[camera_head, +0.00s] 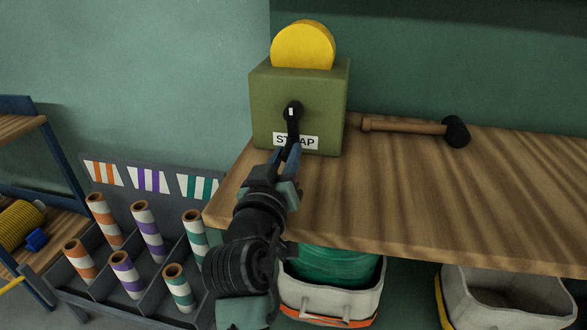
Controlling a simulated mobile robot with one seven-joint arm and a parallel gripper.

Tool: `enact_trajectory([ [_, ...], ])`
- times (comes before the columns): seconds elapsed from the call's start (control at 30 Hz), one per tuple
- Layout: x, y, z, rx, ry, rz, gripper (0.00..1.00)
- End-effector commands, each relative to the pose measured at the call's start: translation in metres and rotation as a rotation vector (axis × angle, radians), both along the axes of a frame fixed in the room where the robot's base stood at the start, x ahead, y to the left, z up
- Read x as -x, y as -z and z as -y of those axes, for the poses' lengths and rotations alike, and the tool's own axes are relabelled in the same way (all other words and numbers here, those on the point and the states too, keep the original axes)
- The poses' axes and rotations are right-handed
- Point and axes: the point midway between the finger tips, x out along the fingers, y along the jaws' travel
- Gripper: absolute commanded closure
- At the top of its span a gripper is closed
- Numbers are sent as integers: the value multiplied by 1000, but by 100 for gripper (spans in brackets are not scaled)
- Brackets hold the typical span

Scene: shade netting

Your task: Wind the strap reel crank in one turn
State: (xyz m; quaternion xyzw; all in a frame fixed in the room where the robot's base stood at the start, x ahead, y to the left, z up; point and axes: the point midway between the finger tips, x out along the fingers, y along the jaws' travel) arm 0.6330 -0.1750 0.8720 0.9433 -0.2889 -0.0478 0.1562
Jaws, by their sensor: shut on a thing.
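The strap reel is a green box (265,108) standing on the left end of the wooden bench, with a yellow disc (303,46) rising from its top. A white label on its front reads STRAP, partly covered. A black crank (293,121) is on the front face; its arm hangs down from the hub, across the label. My gripper (290,153) is at the crank's lower end, in front of the box, and is shut on the crank handle. The handle itself is mostly hidden between the fingers.
A mallet (405,126) lies on the bench (430,200) to the right of the box. Below the bench are a bin with green contents (330,298) and an empty bin (470,298). A divided rack (100,290) of striped rolls stands at lower left, near my arm.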

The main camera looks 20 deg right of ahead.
Motion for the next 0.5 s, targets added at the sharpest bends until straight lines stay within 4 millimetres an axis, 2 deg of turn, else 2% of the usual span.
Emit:
enact_trajectory([
  [0.1, -4, 5, -6, -95, -2, 63, 100],
  [0.5, -14, 0, -21, -410, -3, 275, 100],
])
